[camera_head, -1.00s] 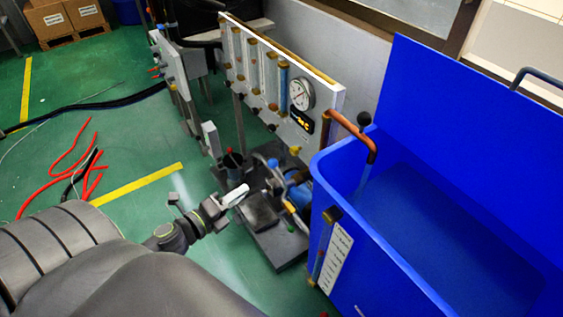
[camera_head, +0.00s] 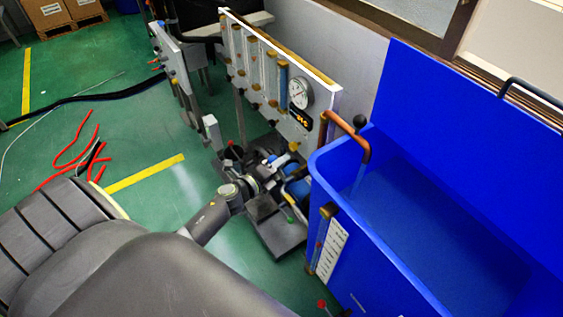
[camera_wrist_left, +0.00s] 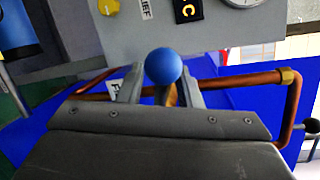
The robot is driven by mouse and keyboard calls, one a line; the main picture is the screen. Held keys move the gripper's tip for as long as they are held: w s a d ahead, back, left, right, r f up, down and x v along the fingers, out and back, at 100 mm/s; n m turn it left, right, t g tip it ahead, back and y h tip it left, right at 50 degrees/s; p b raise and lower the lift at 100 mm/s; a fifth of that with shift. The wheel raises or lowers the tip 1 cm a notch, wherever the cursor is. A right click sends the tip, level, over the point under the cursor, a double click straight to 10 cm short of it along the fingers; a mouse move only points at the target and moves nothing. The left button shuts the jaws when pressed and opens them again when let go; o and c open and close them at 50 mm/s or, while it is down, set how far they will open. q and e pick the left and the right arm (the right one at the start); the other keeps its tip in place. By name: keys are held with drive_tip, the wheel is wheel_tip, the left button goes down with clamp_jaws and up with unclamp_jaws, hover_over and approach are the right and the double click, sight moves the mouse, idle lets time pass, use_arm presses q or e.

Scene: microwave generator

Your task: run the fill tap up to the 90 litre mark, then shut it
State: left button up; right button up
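The fill tap's blue ball knob (camera_wrist_left: 163,66) is between the fingers of my left gripper (camera_wrist_left: 160,90) in the left wrist view, with a slight gap showing beside it. A partly hidden label starting with F is behind the left finger. A copper pipe (camera_wrist_left: 240,81) runs past the fingers; it also bends over the blue tank (camera_head: 345,163) in the head view (camera_head: 347,129). A pale streak hangs below its spout. A white scale with a sight tube (camera_head: 331,250) is on the tank's side; its level is too small to read. My right gripper is out of view.
The grey panel (camera_head: 235,62) carries several tubes, a round gauge (camera_head: 300,93) and a small display (camera_head: 302,119). A pump (camera_head: 295,187) stands on a dark base below it. Red hoses (camera_head: 78,150) lie on the green floor at the left.

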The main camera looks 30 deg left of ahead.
use_arm(q)
drive_tip(key=shift+w+d, duration=0.1)
drive_tip(key=shift+w, duration=0.3)
clamp_jaws()
drive_tip(key=n+p, duration=0.1)
drive_tip(key=f+n+p, duration=0.1)
drive_tip(key=p, duration=0.1)
drive_tip(key=shift+w+f+n+g+h, duration=0.1)
drive_tip(key=shift+f+n+g+h, duration=0.1)
drive_tip(key=shift+n+g+h, duration=0.15)
